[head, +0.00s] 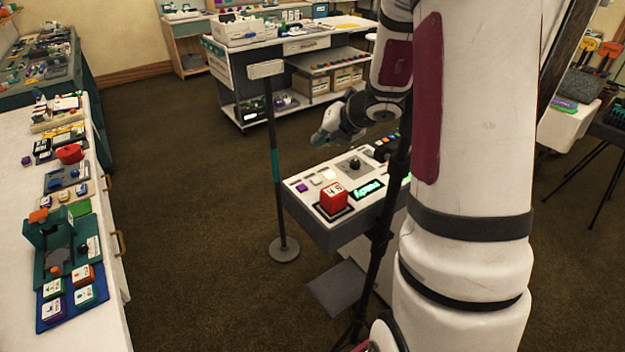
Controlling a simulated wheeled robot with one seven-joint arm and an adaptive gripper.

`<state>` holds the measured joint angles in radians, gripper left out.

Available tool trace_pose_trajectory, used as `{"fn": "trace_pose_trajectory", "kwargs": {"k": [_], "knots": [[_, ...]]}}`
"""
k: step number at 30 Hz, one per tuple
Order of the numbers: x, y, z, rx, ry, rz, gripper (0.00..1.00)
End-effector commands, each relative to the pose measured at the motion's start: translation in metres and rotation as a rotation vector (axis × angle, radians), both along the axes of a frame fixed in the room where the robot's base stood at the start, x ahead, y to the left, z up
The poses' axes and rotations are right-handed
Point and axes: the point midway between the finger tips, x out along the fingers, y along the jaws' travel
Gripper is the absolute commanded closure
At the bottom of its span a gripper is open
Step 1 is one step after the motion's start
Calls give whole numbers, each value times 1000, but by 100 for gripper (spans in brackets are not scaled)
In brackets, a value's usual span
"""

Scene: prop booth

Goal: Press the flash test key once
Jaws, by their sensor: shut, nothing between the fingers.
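A grey console (335,238) with a white sloping top stands right of centre. On its top are a big red block-shaped button (334,198), a small purple key (302,187), a white key (316,180), a cream key (329,175), a dark knob or stick (354,165) and a lit green display (369,188). I cannot tell which one is the flash test key; labels are too small to read. My gripper (322,138) is shut and empty, above and behind the console's far left edge, apart from the keys. My arm and a dark pole hide the console's right part.
A sign post (275,150) on a round base stands just left of the console. A long white counter (85,325) with several props runs along the left. A work table (240,60) with boxes stands behind. Brown floor (190,180) is open between counter and console.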

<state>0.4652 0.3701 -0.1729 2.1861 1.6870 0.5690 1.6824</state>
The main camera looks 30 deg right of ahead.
Motion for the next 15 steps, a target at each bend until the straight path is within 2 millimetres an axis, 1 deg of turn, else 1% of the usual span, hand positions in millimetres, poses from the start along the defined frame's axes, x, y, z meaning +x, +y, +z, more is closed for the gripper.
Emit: {"fn": "trace_pose_trajectory", "kwargs": {"k": [4, 8, 11, 15], "knots": [[0, 0, 0, -1, -1, 2, 100], [1, 0, -5, -1, -1, 2, 100], [3, 0, -13, -2, -1, 3, 100], [3, 0, -30, -1, 1, 2, 100]]}}
